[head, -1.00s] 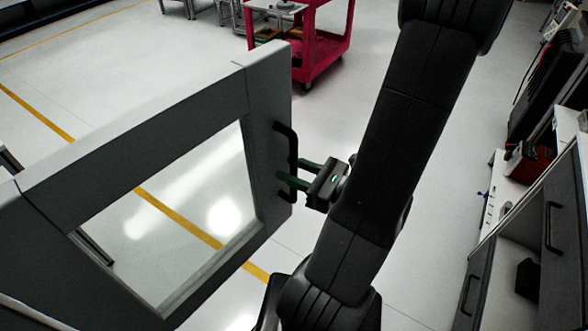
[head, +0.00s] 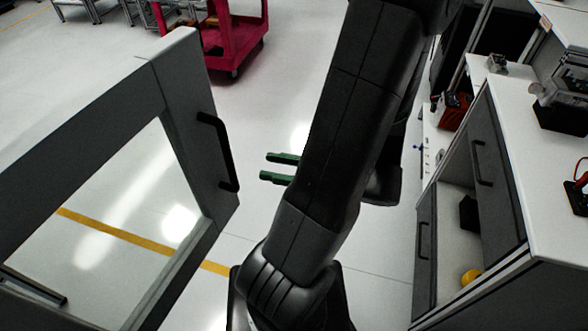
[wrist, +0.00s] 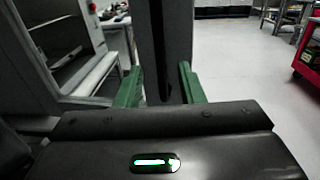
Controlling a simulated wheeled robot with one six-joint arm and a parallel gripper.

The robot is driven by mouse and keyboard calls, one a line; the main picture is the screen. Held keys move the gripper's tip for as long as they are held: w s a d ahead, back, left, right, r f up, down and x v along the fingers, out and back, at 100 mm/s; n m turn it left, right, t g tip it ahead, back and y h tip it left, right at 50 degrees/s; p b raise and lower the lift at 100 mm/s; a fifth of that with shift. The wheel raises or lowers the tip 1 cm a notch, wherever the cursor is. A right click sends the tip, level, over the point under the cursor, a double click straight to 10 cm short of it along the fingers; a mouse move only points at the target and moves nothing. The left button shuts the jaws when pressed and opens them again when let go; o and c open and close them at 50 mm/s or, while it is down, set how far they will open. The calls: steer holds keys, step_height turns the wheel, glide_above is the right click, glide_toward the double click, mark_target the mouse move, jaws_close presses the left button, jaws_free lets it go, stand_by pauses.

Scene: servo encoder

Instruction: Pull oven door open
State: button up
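The oven door (head: 190,105) is a thick grey frame around a large window, at the left of the head view, standing swung out into the room. Its black bar handle (head: 219,150) is on the door's right side. My gripper (head: 266,166) has two green fingers, spread apart and empty, a short way right of the handle. The wrist view shows the door edge (wrist: 178,35) upright ahead, with the dark handle (wrist: 158,50) in front of it, in line with the gap between the fingers. My arm hides the gripper body in the head view.
A grey cabinet (head: 500,190) with black handles and a white top stands at the right. A red cart (head: 236,45) stands at the back, beyond the door. Pale floor (head: 275,110) is open between door and cabinet.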

mark_target(232, 160)
steer(key=shift+v, duration=1.8)
steer(key=shift+a, duration=0.2)
steer(key=shift+p+x, duration=0.4)
steer(key=shift+x, duration=6.35)
steer(key=shift+r, duration=0.1)
